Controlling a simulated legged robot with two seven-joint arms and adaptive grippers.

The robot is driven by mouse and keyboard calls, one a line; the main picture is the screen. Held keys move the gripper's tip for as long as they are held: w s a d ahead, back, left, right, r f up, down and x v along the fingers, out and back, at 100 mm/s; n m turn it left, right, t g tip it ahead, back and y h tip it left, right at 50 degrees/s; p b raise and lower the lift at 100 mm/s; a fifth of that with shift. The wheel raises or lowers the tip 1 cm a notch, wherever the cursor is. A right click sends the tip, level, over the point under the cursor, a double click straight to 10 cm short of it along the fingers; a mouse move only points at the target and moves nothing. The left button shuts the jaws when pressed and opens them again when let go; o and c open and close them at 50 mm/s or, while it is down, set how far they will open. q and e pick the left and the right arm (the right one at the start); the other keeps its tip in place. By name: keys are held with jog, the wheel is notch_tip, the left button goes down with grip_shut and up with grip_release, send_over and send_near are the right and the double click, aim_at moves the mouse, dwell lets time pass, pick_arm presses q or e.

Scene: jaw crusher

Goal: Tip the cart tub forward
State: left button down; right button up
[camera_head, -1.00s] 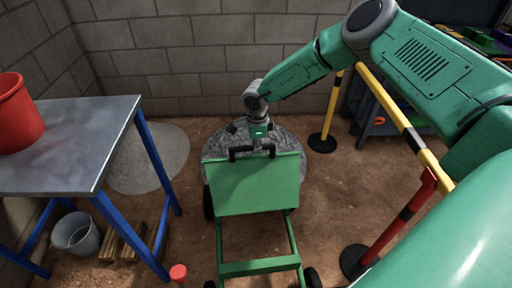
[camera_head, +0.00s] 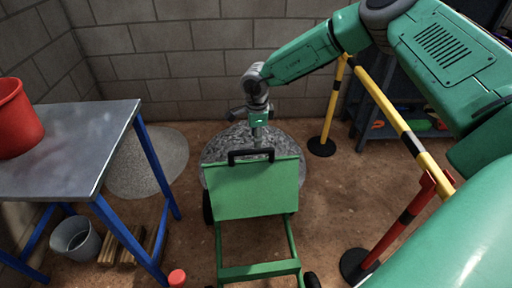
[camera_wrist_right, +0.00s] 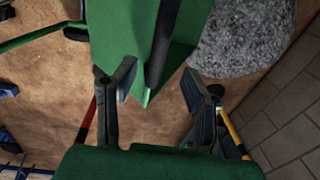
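The green cart tub (camera_head: 254,190) stands tilted forward on its frame in the head view, one flat face towards me and its inside hidden. A black handle (camera_head: 250,155) runs along its upper edge. The tub also shows at the top of the right wrist view (camera_wrist_right: 130,35). My right gripper (camera_head: 258,138) is just above and behind the handle, apart from it. In the right wrist view its two fingers (camera_wrist_right: 158,82) are spread with nothing held between them. My left gripper is not in view.
A grey gravel heap (camera_head: 228,146) lies beyond the tub. A blue-legged metal table (camera_head: 85,150) with a red bucket (camera_head: 18,128) stands left. A yellow-black barrier (camera_head: 394,115) runs along the right. A block wall (camera_head: 190,60) closes the back.

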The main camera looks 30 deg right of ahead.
jog(key=r, duration=0.5)
jog(key=shift+s+r, duration=0.2)
dwell(0.3)
